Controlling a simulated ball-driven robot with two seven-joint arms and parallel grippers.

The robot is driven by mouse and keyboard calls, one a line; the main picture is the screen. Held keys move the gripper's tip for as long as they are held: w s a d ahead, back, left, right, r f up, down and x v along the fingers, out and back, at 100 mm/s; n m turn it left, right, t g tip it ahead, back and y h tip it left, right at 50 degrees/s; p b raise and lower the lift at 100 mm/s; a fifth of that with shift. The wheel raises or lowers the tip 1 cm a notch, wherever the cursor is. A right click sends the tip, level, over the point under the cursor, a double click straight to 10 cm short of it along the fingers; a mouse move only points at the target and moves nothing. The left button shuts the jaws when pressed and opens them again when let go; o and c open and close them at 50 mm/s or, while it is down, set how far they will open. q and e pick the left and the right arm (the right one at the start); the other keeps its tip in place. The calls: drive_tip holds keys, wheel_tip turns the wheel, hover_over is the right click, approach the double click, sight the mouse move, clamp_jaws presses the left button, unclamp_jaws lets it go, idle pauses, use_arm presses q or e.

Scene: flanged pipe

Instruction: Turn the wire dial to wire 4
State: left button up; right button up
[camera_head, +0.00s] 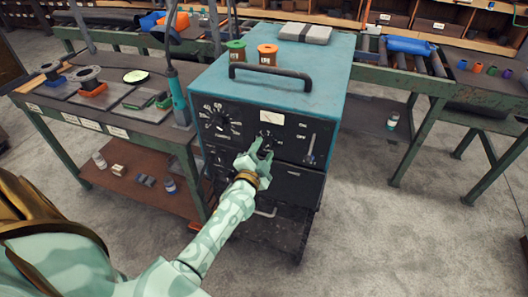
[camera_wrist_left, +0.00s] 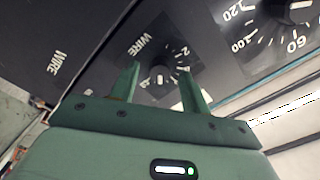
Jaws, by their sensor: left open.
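The wire dial (camera_head: 267,137) is a small black knob with white marks on the dark front panel of a blue machine (camera_head: 330,75). In the left wrist view the wire dial (camera_wrist_left: 160,76) lies between my two finger tips, beside the word WIRE. A "2" shows near it; I cannot read where it points. My left gripper (camera_head: 260,152) is right in front of the dial, partly covering it. In the left wrist view my left gripper (camera_wrist_left: 159,70) has its fingers apart, either side of the knob. Contact cannot be told. My right gripper is not in view.
A larger numbered dial (camera_head: 219,122) sits left on the panel, with a gauge (camera_head: 271,117) above and a slider (camera_head: 311,147) at right. A workbench (camera_head: 60,110) with parts stands at left. Green and orange spools (camera_head: 267,55) are on top. Floor at right is clear.

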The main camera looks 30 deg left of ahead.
use_arm(q)
drive_tip(key=shift+w+a, duration=0.1)
drive_tip(key=shift+w, duration=0.25)
drive_tip(key=c, duration=1)
